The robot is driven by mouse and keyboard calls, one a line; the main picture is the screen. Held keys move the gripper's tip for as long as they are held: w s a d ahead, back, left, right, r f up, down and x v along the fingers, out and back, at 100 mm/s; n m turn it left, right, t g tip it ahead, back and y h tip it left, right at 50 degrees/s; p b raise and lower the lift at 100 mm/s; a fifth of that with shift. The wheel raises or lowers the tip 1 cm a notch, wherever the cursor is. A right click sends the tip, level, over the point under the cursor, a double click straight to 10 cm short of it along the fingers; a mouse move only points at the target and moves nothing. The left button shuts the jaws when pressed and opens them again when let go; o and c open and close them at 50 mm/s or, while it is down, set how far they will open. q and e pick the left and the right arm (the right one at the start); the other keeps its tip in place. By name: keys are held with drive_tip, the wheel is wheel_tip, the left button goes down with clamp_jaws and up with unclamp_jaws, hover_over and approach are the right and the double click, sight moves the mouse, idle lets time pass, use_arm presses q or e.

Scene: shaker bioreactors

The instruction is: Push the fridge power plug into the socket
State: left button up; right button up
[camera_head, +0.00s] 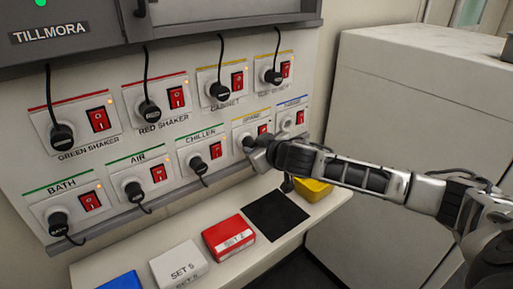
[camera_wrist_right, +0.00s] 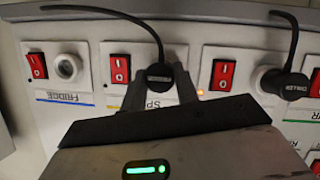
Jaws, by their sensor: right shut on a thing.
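The socket labelled FRIDGE (camera_wrist_right: 67,67) is empty, at the left of the right wrist view; in the head view it is the last of the lower row (camera_head: 287,124). My right gripper (camera_head: 254,150) is at the neighbouring panel, whose label is partly covered. In the wrist view its fingers (camera_wrist_right: 160,92) are shut on a black plug (camera_wrist_right: 158,76) with a black cord. The plug is in front of this panel's socket; how deep it sits is hidden. Its marking is too small to read. My left gripper is not in view.
The chiller plug (camera_wrist_right: 283,84) sits beside the held plug. Other plugs, such as the red shaker one (camera_head: 149,110), fill the board. Below, a shelf holds a red box (camera_head: 228,236), a white box (camera_head: 178,265), a black mat (camera_head: 275,215) and a yellow bin (camera_head: 313,190).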

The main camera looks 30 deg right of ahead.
drive_tip(key=shift+w, duration=0.2)
drive_tip(key=o, duration=1.1)
drive_tip(key=b+v, duration=0.2)
drive_tip(key=v, duration=1.4)
